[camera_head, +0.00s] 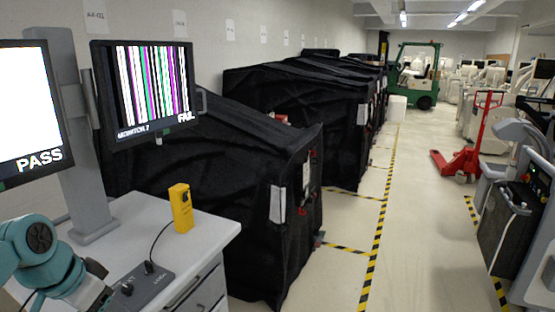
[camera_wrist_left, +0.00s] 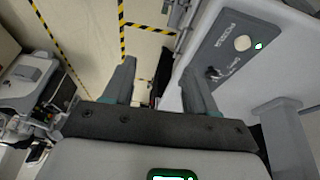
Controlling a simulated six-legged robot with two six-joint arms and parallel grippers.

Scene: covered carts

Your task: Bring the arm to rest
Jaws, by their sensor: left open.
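My left arm, with teal joints, comes in at the lower left of the head view beside the white cabinet (camera_head: 205,240). In the left wrist view my left gripper (camera_wrist_left: 158,84) is open, its two grey fingers spread apart with nothing between them. The floor and the cabinet's side show beyond the fingers. In the head view the gripper's fingers cannot be made out. My right gripper is in neither view.
A control box (camera_head: 142,287) with a black knob and a yellow device (camera_head: 181,208) are on the cabinet top. Two monitors (camera_head: 145,92) stand behind on a grey post. Black covered carts (camera_head: 255,190) line the wall. A red pallet jack (camera_head: 465,160) stands right of the open aisle.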

